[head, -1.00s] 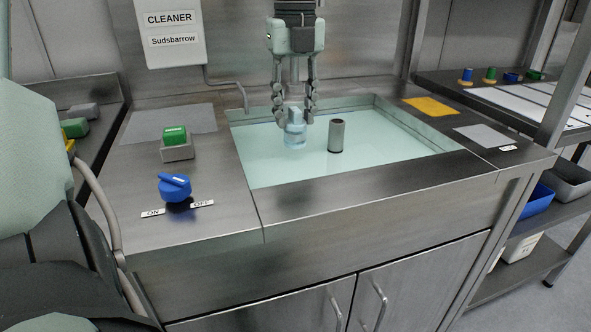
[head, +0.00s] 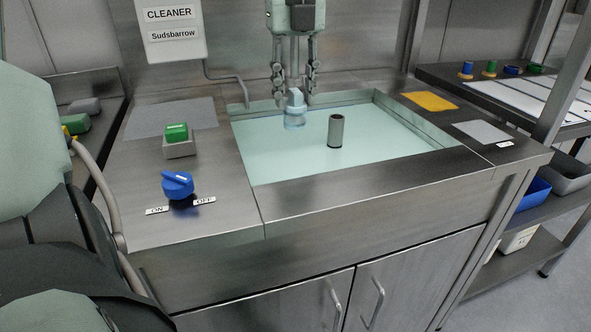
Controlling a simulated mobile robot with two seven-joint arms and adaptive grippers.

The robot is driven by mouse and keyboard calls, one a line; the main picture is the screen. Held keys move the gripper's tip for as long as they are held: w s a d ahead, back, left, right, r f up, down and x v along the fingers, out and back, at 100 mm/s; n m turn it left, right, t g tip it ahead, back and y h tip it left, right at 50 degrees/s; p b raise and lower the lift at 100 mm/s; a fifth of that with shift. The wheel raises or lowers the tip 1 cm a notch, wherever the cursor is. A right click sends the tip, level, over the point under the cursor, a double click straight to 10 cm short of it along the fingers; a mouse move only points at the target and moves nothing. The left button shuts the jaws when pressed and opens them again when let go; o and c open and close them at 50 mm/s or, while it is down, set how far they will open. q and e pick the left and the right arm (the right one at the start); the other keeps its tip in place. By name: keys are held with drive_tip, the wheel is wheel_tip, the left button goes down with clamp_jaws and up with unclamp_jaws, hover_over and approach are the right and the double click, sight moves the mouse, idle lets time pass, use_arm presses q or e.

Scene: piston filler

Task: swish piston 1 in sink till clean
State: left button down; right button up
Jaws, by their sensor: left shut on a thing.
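The sink (head: 405,150) is filled with pale teal liquid. My left gripper (head: 294,98) hangs over its back left part, fingers pointing down, shut on the light blue block at the top of a piston (head: 294,117). The piston is upright, with a wider, see-through lower part. I cannot tell whether its lower end is in the liquid or just above it. A grey metal cylinder with a dark top (head: 336,131) stands upright in the sink, to the right of the piston and apart from it. My right gripper is not in view.
A cleaner dispenser (head: 172,30) with a bent spout hangs behind the sink's left side. A green button (head: 176,132) and a blue ON/OFF knob (head: 177,185) stand on the left counter.

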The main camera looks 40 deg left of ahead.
use_arm(q)
drive_tip(key=shift+r, duration=0.15)
idle(0.4)
drive_tip(key=shift+r+p, duration=1.4)
drive_tip(key=shift+r, duration=0.55)
drive_tip(key=shift+f, duration=0.15)
